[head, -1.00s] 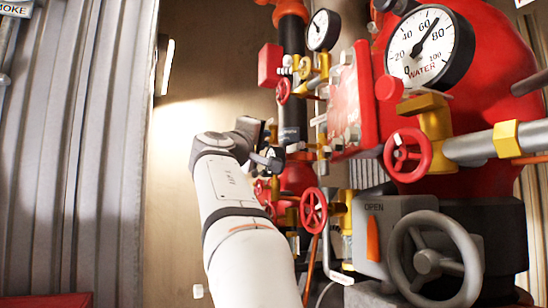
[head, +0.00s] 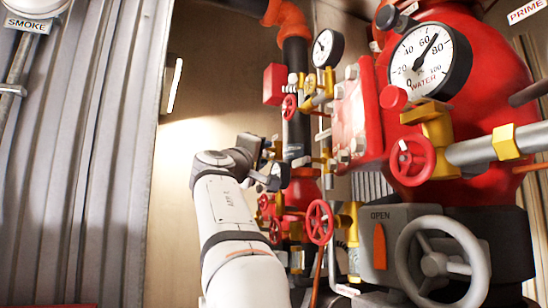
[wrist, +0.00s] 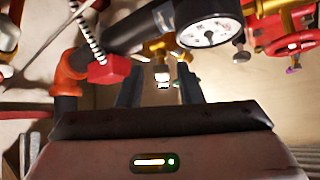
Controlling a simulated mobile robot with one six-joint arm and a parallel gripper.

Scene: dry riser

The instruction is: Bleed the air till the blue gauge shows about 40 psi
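My gripper (wrist: 160,88) is open in the wrist view, its two dark fingers apart. A small white-tipped part (wrist: 162,77) below a brass fitting (wrist: 158,48) shows between the fingers, seemingly beyond them; I cannot tell any contact. A black-rimmed, white-faced gauge (wrist: 208,30) is just above and right of the fingers. In the head view my gripper (head: 272,165) is beside the dark riser pipe, partly hidden by my wrist. A small gauge (head: 325,48) is above it. The large WATER gauge (head: 428,57) reads roughly 65. No gauge is clearly blue.
Red handwheels (head: 319,222) and (head: 411,158) stick out right of my arm. A red box (wrist: 108,70) is left of my fingers. Corrugated wall (head: 75,150) lies left.

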